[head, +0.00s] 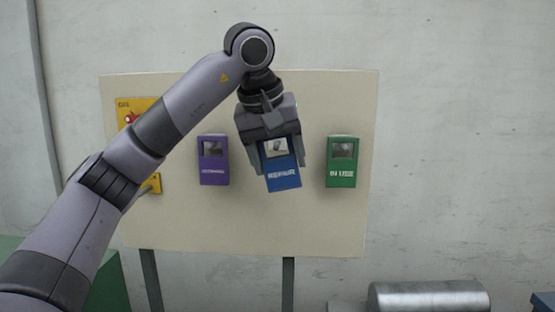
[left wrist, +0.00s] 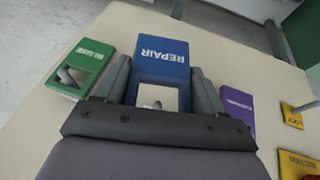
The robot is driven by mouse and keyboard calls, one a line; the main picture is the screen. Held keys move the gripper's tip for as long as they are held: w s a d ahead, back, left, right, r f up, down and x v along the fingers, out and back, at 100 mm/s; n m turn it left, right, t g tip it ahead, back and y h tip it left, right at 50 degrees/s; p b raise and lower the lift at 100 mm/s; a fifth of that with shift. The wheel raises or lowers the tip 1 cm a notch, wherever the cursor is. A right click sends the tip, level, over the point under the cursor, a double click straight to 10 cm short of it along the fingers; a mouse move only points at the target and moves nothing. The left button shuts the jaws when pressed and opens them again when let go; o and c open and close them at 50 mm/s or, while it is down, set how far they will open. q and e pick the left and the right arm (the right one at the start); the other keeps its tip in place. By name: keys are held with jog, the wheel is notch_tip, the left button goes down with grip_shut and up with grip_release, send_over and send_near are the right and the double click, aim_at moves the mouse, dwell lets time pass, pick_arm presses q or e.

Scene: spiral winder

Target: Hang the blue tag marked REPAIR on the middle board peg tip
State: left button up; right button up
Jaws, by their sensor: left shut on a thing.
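The blue REPAIR tag (head: 283,178) is between the fingers of my left gripper (head: 277,160), in front of the middle of the board (head: 300,225). The tag hangs slightly tilted, with its printed part below the fingers. In the left wrist view the blue tag (left wrist: 162,62) shows upside down between the two fingers of the gripper (left wrist: 163,88). A grey shape shows in the tag's window; I cannot tell whether the middle peg passes through it. My right gripper is in neither view.
A purple tag (head: 213,160) is on the board to the left and a green tag (head: 341,161) to the right, each with a grey peg in its window. Yellow signs (head: 138,108) are at the board's left side, partly behind my arm. A metal cylinder (head: 428,297) lies low at the right.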

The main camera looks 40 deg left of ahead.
aim_at(277, 143)
pick_arm(q)
jog(key=shift+w+a+f+p, duration=0.1)
jog(key=shift+w+a+p, duration=0.1)
jog(key=shift+w+a, duration=0.75)
jog(key=shift+w+a+f+p, duration=0.1)
jog(key=shift+w+a+p, duration=0.1)
jog(key=shift+w+a, duration=0.65)
jog(key=shift+w+a+f, duration=0.35)
jog(key=shift+w+f, duration=0.1)
jog(key=shift+w, duration=0.3)
jog(key=o, duration=1.1)
jog(key=v, duration=0.7)
jog(key=shift+s, duration=0.1)
